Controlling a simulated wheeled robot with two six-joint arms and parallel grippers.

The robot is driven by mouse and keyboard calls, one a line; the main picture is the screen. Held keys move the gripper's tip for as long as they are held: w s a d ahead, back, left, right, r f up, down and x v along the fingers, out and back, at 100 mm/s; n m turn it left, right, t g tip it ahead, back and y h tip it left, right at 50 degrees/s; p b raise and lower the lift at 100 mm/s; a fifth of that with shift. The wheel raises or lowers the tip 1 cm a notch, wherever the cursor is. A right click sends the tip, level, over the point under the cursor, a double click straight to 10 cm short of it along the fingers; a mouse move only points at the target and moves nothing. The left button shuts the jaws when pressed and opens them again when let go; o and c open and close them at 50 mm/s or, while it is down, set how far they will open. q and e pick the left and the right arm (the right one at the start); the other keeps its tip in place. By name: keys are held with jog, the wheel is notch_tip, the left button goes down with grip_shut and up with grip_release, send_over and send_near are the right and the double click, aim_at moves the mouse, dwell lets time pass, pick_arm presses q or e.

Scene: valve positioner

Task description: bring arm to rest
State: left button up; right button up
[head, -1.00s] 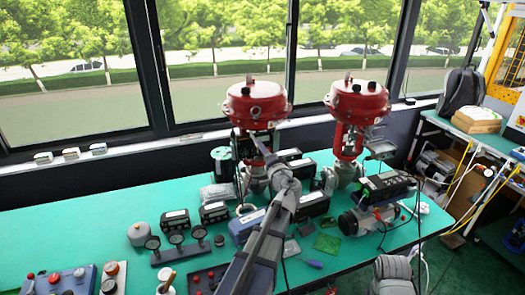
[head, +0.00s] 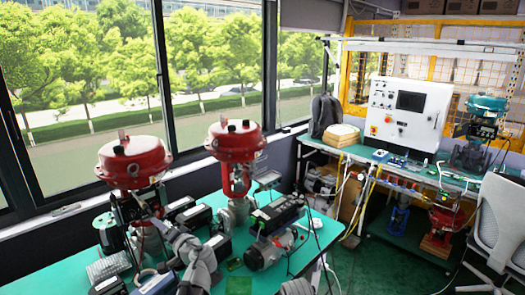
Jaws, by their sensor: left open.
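My left arm reaches up from the bottom of the head view. Its gripper (head: 154,218) is open, in front of the left red-topped valve (head: 136,162). I cannot tell whether it touches the valve's lower body or the positioner there. A second red-topped valve (head: 235,138) stands upright to the right, with a black box-shaped device (head: 277,214) in front of it. My right gripper is not in view; only a grey part of mine shows at the bottom edge.
The green bench (head: 84,268) holds boxes and instruments around the valves. A second bench at right carries a white control cabinet (head: 408,113), a backpack (head: 325,115) and a teal-topped valve (head: 486,106). A grey chair (head: 503,217) stands at far right. Floor between is partly clear.

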pick_arm(q)
jog(key=s+d+f+g+h, duration=0.3)
jog(key=s+d+f, duration=0.3)
jog(key=d, duration=0.4)
jog(key=s+d+f+m+g+h, duration=0.1)
jog(key=s+d+f+g+h, duration=0.3)
jog(key=s+d+f, duration=0.3)
jog(key=s+d+f+g+h, duration=0.3)
jog(key=s+d+f, duration=0.3)
jog(key=s+d, duration=0.3)
jog(key=d+h, duration=0.1)
jog(key=d, duration=0.3)
jog(key=shift+s+d+f+h, duration=0.2)
jog(key=shift+d+h, duration=0.1)
jog(key=shift+h, duration=0.1)
